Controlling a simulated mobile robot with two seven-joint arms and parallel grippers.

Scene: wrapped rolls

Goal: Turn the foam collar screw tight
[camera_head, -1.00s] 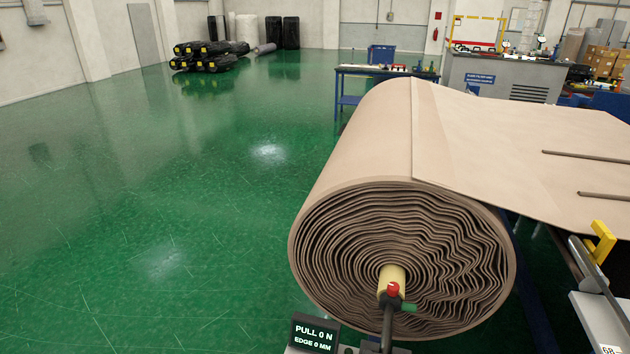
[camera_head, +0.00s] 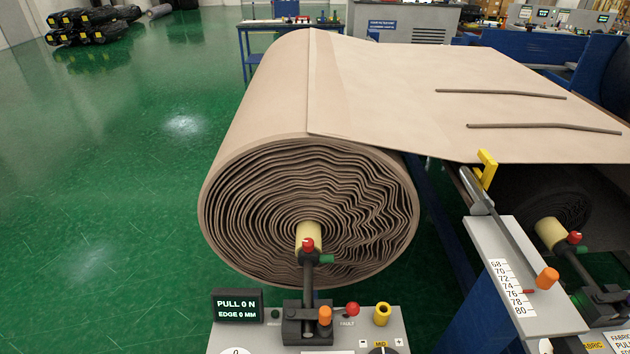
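A large tan roll (camera_head: 300,212) with wavy layers sits on a yellow core (camera_head: 309,236). A dark collar with a red screw knob (camera_head: 307,245) and a green tab (camera_head: 326,259) is at the core's near end, above a dark post. A second yellow core (camera_head: 551,234) at the right has a similar red knob (camera_head: 574,238) and green tab. No readable label marks either collar as the foam one, and I cannot tell how tight either screw is. Neither of my grippers is in view.
A grey control panel (camera_head: 395,330) below the roll carries knobs and lamps. A display (camera_head: 237,305) reads PULL 0 N, EDGE 0 MM. A scale plate (camera_head: 510,262) with an orange knob stands at the right. Tan sheet (camera_head: 440,75) runs rightward off the roll.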

